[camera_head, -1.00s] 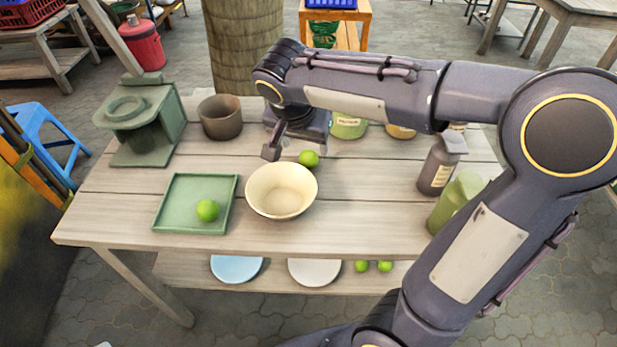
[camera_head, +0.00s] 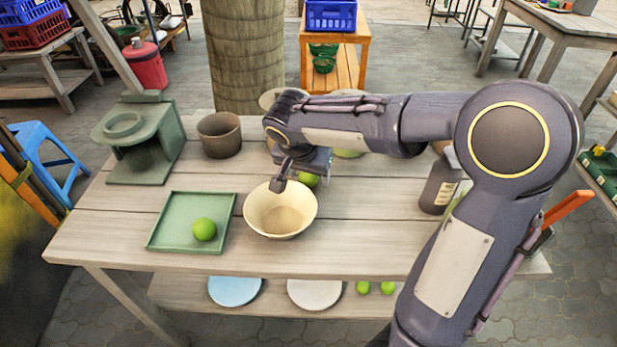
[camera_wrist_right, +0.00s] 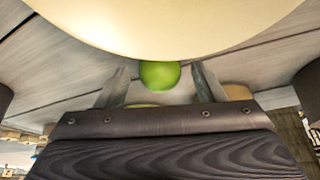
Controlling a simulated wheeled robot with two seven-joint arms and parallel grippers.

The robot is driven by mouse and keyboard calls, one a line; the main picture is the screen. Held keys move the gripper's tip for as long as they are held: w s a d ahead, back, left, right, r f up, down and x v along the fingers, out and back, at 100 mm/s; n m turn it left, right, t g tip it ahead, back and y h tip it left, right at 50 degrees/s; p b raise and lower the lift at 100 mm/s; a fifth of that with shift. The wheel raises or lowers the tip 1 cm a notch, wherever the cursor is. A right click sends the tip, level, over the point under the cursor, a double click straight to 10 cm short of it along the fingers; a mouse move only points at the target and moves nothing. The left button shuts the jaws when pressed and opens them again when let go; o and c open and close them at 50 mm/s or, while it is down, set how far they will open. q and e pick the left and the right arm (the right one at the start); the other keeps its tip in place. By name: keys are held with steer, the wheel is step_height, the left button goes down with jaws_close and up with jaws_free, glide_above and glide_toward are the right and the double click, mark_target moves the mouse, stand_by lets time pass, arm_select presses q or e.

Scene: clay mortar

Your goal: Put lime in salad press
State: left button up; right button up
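A green lime (camera_head: 308,180) lies on the table just behind the cream bowl (camera_head: 258,222), partly hidden by my right gripper (camera_head: 303,176). In the right wrist view the lime (camera_wrist_right: 160,75) sits between the fingertips of the right gripper (camera_wrist_right: 160,84), with a gap on each side, so the gripper is open. A second lime (camera_head: 204,229) lies on the square green tray (camera_head: 163,240). A green stand with a round ring on it (camera_head: 140,155), at the table's back left, looks like the salad press. My left gripper is not in view.
The cream bowl's rim (camera_wrist_right: 160,45) is very close to the right gripper. A brown pot (camera_head: 220,137) stands at the back, and a dark bottle (camera_head: 437,185) at the right. Plates and two limes lie on the lower shelf. The table's front strip is clear.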

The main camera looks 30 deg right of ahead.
steer(key=c, duration=1)
steer(key=shift+c, duration=0.2)
